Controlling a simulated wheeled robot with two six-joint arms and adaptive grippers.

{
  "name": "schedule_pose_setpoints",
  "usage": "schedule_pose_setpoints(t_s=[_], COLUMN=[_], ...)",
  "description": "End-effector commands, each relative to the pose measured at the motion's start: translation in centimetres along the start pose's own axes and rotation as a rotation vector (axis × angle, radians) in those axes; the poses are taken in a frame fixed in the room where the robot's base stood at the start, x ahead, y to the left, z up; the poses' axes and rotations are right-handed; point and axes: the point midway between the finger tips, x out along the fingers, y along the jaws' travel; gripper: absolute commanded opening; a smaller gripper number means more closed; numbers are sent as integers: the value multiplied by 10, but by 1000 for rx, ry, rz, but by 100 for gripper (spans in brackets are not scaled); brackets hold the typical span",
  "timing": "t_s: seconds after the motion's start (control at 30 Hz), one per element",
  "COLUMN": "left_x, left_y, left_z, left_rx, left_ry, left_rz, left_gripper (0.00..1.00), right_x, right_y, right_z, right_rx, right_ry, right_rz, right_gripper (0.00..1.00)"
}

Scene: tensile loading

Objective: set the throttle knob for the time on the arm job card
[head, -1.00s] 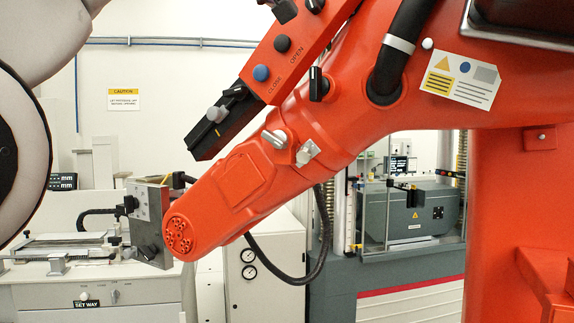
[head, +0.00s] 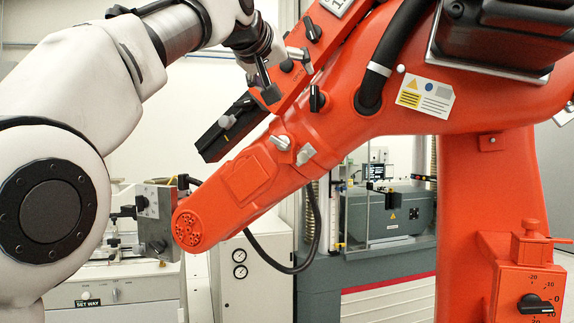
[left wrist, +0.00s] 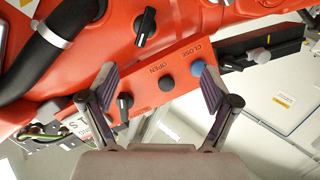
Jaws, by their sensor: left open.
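Two black pointer knobs show on the orange machine arm (head: 245,185). One knob (head: 312,28) is on the slanted control panel; it also shows in the left wrist view (left wrist: 124,105). The other knob (head: 317,98) is beside the panel, also in the left wrist view (left wrist: 145,25). I cannot tell which is the throttle knob. My left gripper (left wrist: 158,82) is open and empty, its fingers spread over the panel around the dark OPEN button (left wrist: 167,83). The blue CLOSE button (left wrist: 197,68) lies near its right fingertip. No readable job card shows. My right gripper is not in view.
A black-knobbed dial (head: 535,303) with a number scale is on the orange base at lower right. A label card (head: 425,97) with a yellow triangle is on the arm. A black rail (head: 228,125) extends from the panel. A black hose (head: 400,45) runs along the arm.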

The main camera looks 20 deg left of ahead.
Motion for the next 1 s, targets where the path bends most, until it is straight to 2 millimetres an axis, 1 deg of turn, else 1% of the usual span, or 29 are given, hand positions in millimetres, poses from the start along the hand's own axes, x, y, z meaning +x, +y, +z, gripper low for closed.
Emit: schedule_pose_setpoints(t_s=[0.03, 0.2, 0.6, 0.8, 0.9, 1.0], left_x=[9, 39, 102, 128, 137, 142], left_y=[-4, -18, -53, -70, -76, -79], left_z=[6, 31, 95, 129, 140, 148], left_rx=[-2, -10, -27, -34, -36, -38], left_ry=[-16, -72, -200, -260, -280, -293], left_rz=[-6, -28, -78, -102, -110, -116], left_gripper=[88, 88, 88, 88, 88, 88], right_x=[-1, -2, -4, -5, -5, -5], right_y=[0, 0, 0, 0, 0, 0], right_z=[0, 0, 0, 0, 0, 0], right_rx=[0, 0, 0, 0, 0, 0], right_ry=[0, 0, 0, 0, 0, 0], right_rz=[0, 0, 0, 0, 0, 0], right_gripper=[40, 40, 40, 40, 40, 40])
